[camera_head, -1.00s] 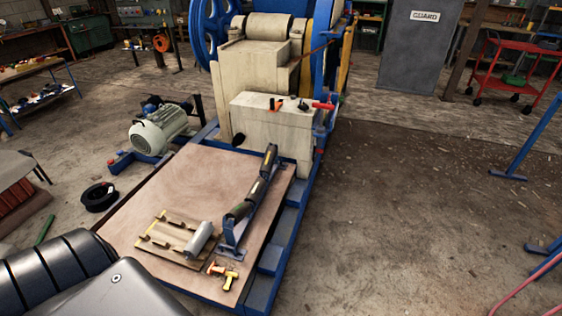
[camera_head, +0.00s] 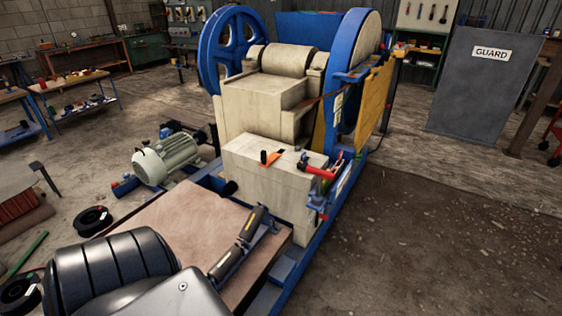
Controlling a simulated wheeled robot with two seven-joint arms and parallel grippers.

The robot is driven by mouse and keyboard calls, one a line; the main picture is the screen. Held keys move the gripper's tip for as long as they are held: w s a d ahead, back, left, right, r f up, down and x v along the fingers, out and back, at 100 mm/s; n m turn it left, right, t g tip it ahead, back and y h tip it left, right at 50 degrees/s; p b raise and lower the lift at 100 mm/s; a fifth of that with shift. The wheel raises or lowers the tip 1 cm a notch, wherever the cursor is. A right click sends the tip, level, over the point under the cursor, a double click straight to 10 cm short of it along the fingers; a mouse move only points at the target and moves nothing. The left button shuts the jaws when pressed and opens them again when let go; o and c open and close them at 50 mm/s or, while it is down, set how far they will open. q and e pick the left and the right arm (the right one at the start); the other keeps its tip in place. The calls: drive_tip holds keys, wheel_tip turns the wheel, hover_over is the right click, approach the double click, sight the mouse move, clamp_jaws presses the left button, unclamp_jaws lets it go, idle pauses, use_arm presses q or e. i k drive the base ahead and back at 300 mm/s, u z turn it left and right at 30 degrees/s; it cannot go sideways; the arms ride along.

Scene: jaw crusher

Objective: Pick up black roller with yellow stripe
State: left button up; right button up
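The upper dark roller (camera_head: 253,222) shows a thin yellowish stripe. A lower dark roller (camera_head: 226,263) sits nearer to me, partly hidden behind my arm. The stripe is small, so I cannot tell exactly which rollers bear one. Part of my arm fills the lower left. Neither gripper is in view.
The cream and blue jaw crusher (camera_head: 275,90) stands behind the board. A red-handled tool (camera_head: 316,171) lies on its front block. A motor (camera_head: 166,158) stands left. A grey GUARD panel (camera_head: 483,85) is at the right. The floor (camera_head: 430,240) at right is open.

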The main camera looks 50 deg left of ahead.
sight(248, 233)
drive_tip(key=i, duration=3.3)
drive_tip(key=u, duration=2.9)
